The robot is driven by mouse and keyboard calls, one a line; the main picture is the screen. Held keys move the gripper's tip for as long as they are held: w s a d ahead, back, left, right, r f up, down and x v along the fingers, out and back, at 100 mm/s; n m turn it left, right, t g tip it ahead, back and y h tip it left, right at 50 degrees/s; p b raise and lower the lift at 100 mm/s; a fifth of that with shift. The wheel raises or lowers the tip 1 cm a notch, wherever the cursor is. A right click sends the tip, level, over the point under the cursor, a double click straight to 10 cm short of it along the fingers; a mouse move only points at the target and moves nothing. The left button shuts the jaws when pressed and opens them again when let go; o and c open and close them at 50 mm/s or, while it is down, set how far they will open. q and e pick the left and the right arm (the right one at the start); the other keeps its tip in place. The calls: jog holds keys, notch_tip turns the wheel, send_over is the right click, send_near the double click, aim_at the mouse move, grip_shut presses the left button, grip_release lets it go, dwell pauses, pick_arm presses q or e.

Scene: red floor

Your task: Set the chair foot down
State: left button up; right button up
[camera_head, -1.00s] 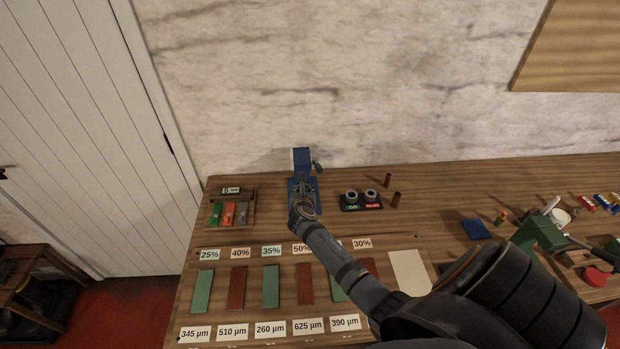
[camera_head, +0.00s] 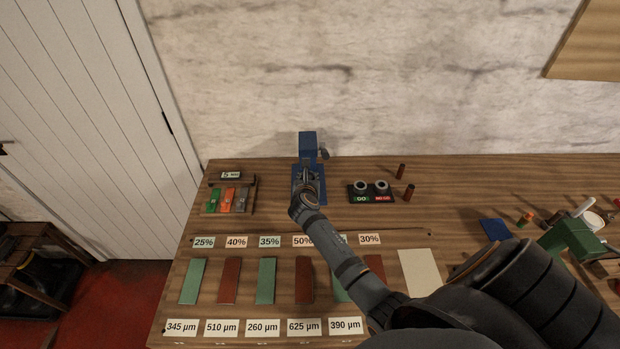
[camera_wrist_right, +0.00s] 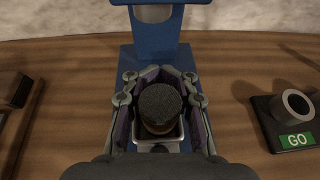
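The chair foot (camera_wrist_right: 160,104), a short cylinder with a dark round end and a brown side, sits between the fingers of my right gripper (camera_wrist_right: 161,76) in the right wrist view. A metal, tray-like part (camera_wrist_right: 160,140) shows around its near side. The fingers lie close on both sides of the foot; whether they press on it is unclear. In the head view my right gripper (camera_head: 309,180) is over the base of a blue stand (camera_head: 308,142), and the foot is hidden there. My left gripper is out of view.
A GO gauge block (camera_head: 372,192) with two rings and two brown cylinders (camera_head: 405,191) stand to the right. A small rack (camera_head: 229,199) with coloured pieces is to the left. Green and red strips with labels lie in front, under my right arm.

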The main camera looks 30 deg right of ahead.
jog(key=o, duration=0.5)
jog(key=shift+s+a+r, duration=0.15)
jog(key=shift+a+r, duration=0.05)
jog(key=shift+a, duration=0.05)
jog(key=shift+o, duration=0.4)
jog(key=shift+d+f, duration=0.1)
jog(key=shift+d, duration=0.05)
jog(key=v, duration=1.2)
